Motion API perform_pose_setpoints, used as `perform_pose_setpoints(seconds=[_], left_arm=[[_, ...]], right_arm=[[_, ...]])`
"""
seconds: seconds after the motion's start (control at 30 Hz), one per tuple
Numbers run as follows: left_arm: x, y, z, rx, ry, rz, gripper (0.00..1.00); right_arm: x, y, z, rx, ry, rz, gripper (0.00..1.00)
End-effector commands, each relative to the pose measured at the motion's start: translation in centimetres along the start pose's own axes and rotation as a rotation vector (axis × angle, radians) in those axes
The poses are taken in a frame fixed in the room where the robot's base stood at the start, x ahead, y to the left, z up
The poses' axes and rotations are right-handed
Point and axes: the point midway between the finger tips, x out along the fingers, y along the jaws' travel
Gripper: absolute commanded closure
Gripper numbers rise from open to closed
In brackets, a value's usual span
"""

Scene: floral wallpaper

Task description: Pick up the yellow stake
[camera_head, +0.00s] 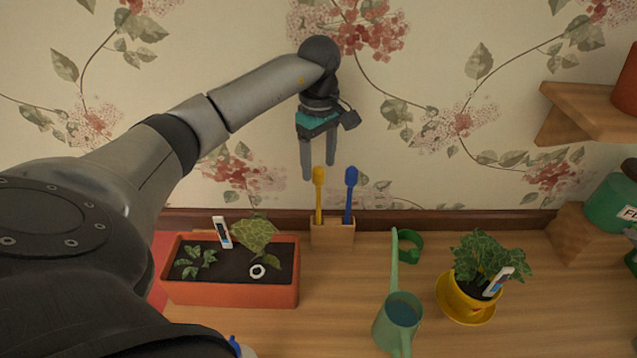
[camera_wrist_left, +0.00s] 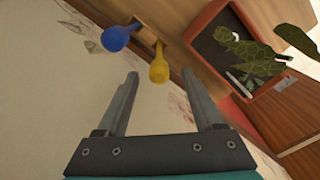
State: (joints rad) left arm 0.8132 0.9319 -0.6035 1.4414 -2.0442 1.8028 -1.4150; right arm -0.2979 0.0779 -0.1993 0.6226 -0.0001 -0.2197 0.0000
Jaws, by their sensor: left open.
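The yellow stake (camera_head: 318,196) stands upright in the left side of a small wooden holder (camera_head: 332,233) at the back of the table, beside the blue stake (camera_head: 350,194). My left gripper (camera_head: 319,172) is open, pointing down just above and around the top of the yellow stake in the head view. In the left wrist view the yellow stake (camera_wrist_left: 159,66) shows its round top ahead of the open fingers (camera_wrist_left: 165,88), nearer the right finger. The blue stake (camera_wrist_left: 115,39) lies farther left. Nothing is held between the fingers. My right gripper is not seen.
A terracotta planter (camera_head: 232,292) with plants stands left of the holder. A green watering can (camera_head: 399,312) and a yellow pot (camera_head: 470,299) with a leafy plant stand to the right. A wooden shelf (camera_head: 590,112) juts out at the right. The floral wall is close behind.

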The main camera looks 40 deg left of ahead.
Motion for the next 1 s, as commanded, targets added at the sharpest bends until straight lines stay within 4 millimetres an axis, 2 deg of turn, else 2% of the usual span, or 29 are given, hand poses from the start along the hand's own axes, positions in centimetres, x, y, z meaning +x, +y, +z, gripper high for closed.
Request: perform_pose_setpoints(seconds=[0.2, 0.5, 1.0], left_arm=[[3.1, 0.1, -0.2, 0.0, -0.002, -0.003, 0.31], [3.6, 0.1, -0.2, 0.0, -0.001, 0.001, 0.31], [3.6, 0.1, -0.2, 0.001, 0.0, 0.0, 0.86]], right_arm=[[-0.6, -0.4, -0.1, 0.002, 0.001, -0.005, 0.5], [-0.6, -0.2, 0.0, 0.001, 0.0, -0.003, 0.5], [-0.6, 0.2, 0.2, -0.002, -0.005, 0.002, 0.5]])
